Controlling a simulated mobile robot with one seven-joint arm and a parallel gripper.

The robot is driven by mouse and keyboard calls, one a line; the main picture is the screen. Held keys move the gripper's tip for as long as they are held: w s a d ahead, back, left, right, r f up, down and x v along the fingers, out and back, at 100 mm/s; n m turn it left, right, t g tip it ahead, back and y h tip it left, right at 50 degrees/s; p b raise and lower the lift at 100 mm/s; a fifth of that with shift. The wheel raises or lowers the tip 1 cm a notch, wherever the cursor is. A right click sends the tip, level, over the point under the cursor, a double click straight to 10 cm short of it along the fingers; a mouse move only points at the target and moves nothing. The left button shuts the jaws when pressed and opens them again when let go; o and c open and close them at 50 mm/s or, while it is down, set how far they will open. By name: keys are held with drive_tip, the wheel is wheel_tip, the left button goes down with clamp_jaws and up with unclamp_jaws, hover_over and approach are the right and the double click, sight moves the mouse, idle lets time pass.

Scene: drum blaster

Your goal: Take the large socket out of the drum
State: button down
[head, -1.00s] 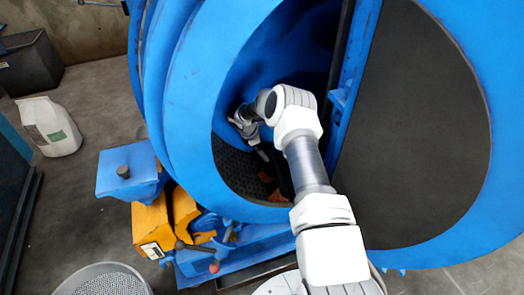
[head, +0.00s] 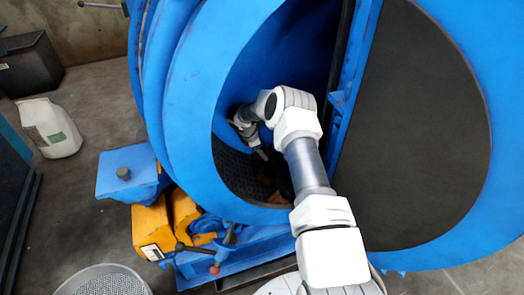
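The blue drum (head: 190,100) stands open, with its round mouth facing me. My arm reaches through the mouth. My gripper (head: 261,154) is inside the drum, low on the left side, above the dark perforated floor (head: 235,170). The gripper is small and partly hidden by my wrist, so I cannot tell whether it is open or shut. Small brownish parts (head: 270,196) lie in shadow on the drum floor below the gripper, partly behind my forearm. I cannot make out which of them is the large socket.
The drum's door (head: 415,130), blue with a dark inner face, is swung open at right. A round grey mesh basket (head: 103,282) stands at bottom left. Open floor lies between.

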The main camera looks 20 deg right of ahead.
wheel_tip(320, 180, up, 10)
drive_tip(key=p, duration=0.3)
drive_tip(key=shift+r, duration=0.15)
drive_tip(key=shift+w+r, duration=0.1)
drive_tip(key=r+p, duration=0.1)
drive_tip(key=r, duration=0.1)
drive_tip(key=w+r+p, duration=0.1)
drive_tip(key=r, duration=0.1)
drive_tip(key=shift+r+p, duration=0.35)
drive_tip(key=shift+r, duration=0.05)
idle(0.4)
drive_tip(key=shift+a+f+b, duration=0.2)
drive_tip(key=shift+a, duration=0.65)
drive_tip(key=shift+a+f+b, duration=0.2)
drive_tip(key=shift+a, duration=0.65)
drive_tip(key=shift+a+f+b, duration=0.2)
drive_tip(key=shift+a, duration=0.65)
